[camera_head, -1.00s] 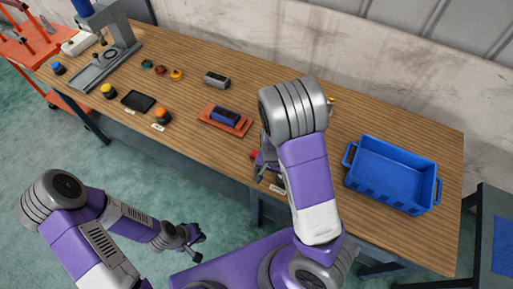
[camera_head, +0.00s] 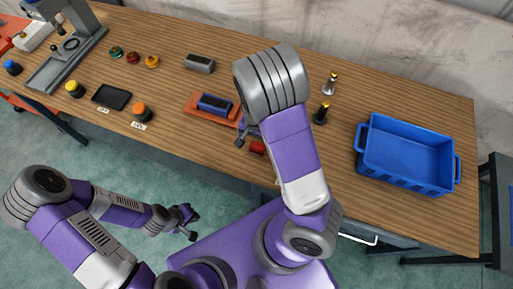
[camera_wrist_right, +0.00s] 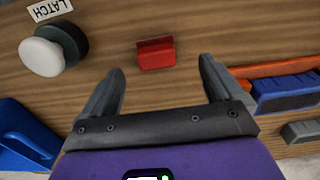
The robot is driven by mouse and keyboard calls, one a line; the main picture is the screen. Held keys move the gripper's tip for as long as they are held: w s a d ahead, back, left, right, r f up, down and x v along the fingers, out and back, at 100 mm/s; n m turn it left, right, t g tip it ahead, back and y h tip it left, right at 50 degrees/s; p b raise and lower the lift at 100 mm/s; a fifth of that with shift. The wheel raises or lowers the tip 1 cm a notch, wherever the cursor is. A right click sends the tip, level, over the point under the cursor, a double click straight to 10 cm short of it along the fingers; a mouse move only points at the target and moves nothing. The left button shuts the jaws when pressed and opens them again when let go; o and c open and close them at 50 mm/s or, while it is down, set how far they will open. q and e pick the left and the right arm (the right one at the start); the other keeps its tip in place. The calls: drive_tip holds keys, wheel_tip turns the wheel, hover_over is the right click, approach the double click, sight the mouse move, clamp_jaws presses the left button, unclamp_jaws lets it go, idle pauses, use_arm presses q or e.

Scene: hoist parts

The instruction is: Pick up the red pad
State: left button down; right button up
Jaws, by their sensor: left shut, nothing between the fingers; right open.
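The red pad (camera_wrist_right: 155,55) is a small red block with a raised ridge, lying on the wooden table. In the wrist view it is just beyond the fingertips, between their lines, and not touched. In the head view the red pad (camera_head: 257,147) is partly covered by my right arm. My right gripper (camera_wrist_right: 162,70) is open and empty; in the head view the right gripper (camera_head: 245,136) is mostly hidden behind its own arm, beside the pad. My left gripper (camera_head: 192,224) is shut and empty, low in front of the table.
A blue bin (camera_head: 408,180) stands at right. An orange tray (camera_head: 200,105) with a blue block (camera_head: 215,103) lies left of the right gripper.

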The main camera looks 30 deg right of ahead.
sight(258, 145)
drive_tip(key=shift+s+d+f, duration=0.1)
drive_tip(key=shift+s+f, duration=0.05)
drive_tip(key=shift+f, duration=0.45)
drive_tip(key=f+b, duration=0.1)
drive_tip(key=f, duration=0.1)
drive_tip(key=d+f+b, duration=0.1)
drive_tip(key=f, duration=0.1)
drive_tip(key=shift+f, duration=0.7)
drive_tip(key=c, duration=1.1)
